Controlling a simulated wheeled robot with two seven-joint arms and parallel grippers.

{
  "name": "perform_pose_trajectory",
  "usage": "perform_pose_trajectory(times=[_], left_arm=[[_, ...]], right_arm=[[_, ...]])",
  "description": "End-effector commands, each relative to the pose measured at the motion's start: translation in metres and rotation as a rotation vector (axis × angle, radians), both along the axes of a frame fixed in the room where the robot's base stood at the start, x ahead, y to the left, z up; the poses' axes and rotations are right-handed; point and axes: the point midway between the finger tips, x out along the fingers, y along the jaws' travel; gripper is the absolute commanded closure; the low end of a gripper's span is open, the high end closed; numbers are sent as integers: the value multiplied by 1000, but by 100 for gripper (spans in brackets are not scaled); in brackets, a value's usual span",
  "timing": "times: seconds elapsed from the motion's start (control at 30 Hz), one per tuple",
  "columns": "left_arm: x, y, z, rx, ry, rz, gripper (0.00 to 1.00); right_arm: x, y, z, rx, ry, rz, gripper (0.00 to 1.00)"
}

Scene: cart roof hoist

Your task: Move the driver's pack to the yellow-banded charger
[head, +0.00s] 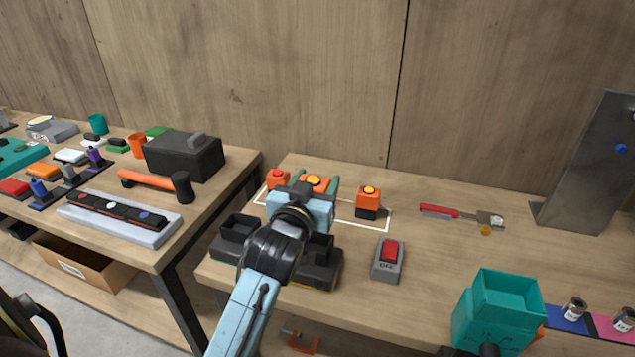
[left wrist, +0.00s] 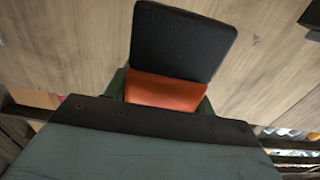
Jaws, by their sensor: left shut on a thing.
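My left gripper (head: 312,188) is shut on an orange and black pack (head: 316,181) with an orange-yellow top button. In the left wrist view the pack's orange part (left wrist: 165,91) sits between the fingers, and its black part (left wrist: 182,40) points away from the palm. Two similar packs stand nearby: one with a red button (head: 278,178) at left, one with a yellow button (head: 368,200) at right. The yellow-banded black charger (head: 325,272) is partly hidden behind my arm. Another black charger (head: 236,232) stands to its left.
A grey switch box with a red OFF switch (head: 388,258) stands right of the chargers. A teal open-topped box (head: 497,300) is at front right. A red-handled tool (head: 455,214) lies behind, near a grey metal stand (head: 592,165). The table's centre right is clear.

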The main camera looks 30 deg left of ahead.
Motion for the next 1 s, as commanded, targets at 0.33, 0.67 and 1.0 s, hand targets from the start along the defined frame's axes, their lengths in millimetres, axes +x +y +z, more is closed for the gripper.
perform_pose_trajectory(times=[0.33,0.67,1.0], left_arm=[[-2,-1,3,-1,-1,-1,77],[-1,-1,-35,0,-2,-2,77],[-1,-1,-55,1,-3,-2,77]], right_arm=[[0,-3,10,-4,0,1,100],[2,-3,-17,-3,-3,0,100],[3,-3,-29,-3,-4,0,100]])
